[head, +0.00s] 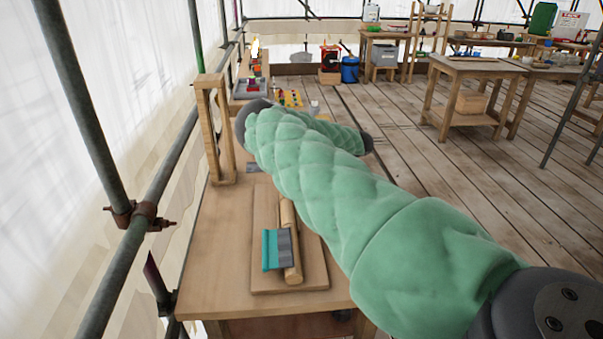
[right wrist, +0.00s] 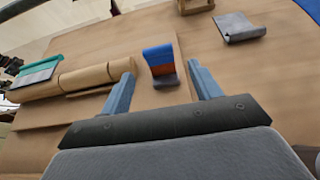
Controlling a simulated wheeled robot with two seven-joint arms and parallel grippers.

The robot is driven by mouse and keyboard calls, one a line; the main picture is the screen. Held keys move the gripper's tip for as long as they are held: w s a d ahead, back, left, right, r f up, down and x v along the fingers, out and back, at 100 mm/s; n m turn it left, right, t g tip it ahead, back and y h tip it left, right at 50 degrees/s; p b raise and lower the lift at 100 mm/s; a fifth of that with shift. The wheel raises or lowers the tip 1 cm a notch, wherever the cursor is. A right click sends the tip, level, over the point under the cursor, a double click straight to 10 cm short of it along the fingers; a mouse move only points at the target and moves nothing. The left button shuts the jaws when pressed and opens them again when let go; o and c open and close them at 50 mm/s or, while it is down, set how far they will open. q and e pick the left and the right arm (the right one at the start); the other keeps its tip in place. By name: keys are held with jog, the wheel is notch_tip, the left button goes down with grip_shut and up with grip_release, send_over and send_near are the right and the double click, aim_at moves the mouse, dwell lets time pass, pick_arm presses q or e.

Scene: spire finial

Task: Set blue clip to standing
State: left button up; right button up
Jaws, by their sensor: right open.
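In the right wrist view the blue clip (right wrist: 158,54) has a blue top edge, an orange-red band and a dark grey curled end. My right gripper (right wrist: 160,68) is open, one blue-grey finger on each side of the clip, with gaps showing. In the head view my green-sleeved right arm crosses the table and hides the clip and gripper. My left gripper is not in view.
A board (head: 262,205) carries a wooden roller (head: 290,240) with a teal and grey piece (head: 275,250) on it. A grey curled piece (right wrist: 240,27) lies beyond the right finger. A tall wooden frame (head: 212,130) stands at the table's left edge, near scaffold poles.

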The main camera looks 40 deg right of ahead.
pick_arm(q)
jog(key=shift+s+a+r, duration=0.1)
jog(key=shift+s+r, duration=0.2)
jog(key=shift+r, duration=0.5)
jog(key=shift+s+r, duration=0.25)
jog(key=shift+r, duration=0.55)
pick_arm(e)
jog(key=shift+v, duration=1.55)
